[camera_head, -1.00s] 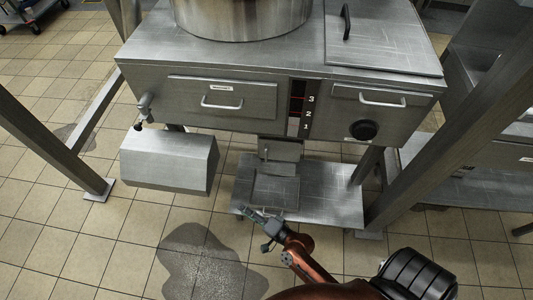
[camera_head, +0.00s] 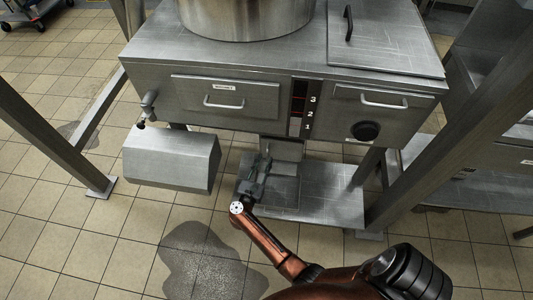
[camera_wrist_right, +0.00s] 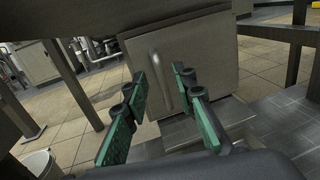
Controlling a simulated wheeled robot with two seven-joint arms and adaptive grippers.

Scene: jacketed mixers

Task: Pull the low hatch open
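The low hatch (camera_head: 284,150) is a small grey metal panel beneath the mixer's body, partly hidden by my right gripper (camera_head: 263,160) in the head view. In the right wrist view the hatch (camera_wrist_right: 205,62) fills the middle, looking closed, with a pale upright bar handle (camera_wrist_right: 158,62) on it. My right gripper (camera_wrist_right: 158,78) is open, its two green-padded fingers pointing at the hatch. The handle shows between the fingertips; I cannot tell whether they touch it. My left gripper is not in view.
Two drawers with bar handles, left (camera_head: 223,97) and right (camera_head: 380,103), sit above. A metal box (camera_head: 170,160) hangs at the left. A low shelf (camera_head: 325,193) lies under the hatch. Slanted legs stand at both sides. A wet patch (camera_head: 205,265) is on the floor.

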